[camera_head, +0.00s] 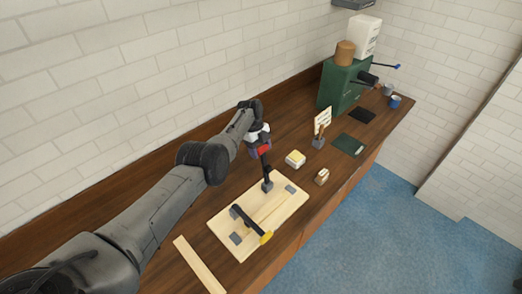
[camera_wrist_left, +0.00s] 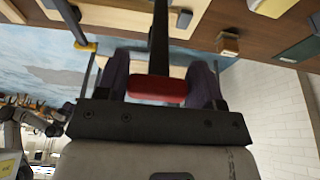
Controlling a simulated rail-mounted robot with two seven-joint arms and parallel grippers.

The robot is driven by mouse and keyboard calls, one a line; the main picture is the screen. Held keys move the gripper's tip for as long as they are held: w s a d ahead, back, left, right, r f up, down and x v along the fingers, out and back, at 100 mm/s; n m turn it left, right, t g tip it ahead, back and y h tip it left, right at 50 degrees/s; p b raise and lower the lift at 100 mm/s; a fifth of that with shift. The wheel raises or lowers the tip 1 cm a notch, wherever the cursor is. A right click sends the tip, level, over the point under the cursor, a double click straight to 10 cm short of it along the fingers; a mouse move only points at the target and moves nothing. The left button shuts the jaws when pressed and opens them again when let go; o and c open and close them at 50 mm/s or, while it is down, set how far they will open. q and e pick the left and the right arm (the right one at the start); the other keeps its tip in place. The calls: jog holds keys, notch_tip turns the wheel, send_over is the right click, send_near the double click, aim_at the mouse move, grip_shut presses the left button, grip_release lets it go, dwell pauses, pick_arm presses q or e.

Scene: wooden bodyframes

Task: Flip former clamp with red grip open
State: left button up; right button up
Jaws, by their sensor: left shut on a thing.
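The clamp with the red grip (camera_head: 264,150) stands at the far end of the wooden board (camera_head: 222,226). Its dark lever (camera_head: 266,170) rises steeply from its base (camera_head: 268,186). My left gripper (camera_head: 260,146) is at the top of the lever, shut on the red grip. In the left wrist view the red grip (camera_wrist_left: 157,88) lies between the two fingers (camera_wrist_left: 160,85), and the dark lever (camera_wrist_left: 159,40) runs away from it. A second clamp with a yellow grip (camera_head: 266,237) lies low across the near part of the board. My right gripper is not in view.
A loose wooden strip (camera_head: 199,265) lies left of the board. A yellow-topped block (camera_head: 295,158), a small wooden block (camera_head: 322,176), a brush holder (camera_head: 318,142) and a dark green pad (camera_head: 349,144) lie beyond. A green cabinet (camera_head: 341,88) stands farther back against the wall.

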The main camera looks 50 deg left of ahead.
pick_arm(q)
jog(key=shift+a, duration=0.1)
jog(key=o, duration=1.3)
jog(key=shift+r, duration=0.1)
jog(key=v, duration=1.3)
jog(key=shift+a+r, duration=0.1)
jog(key=shift+r, duration=0.25)
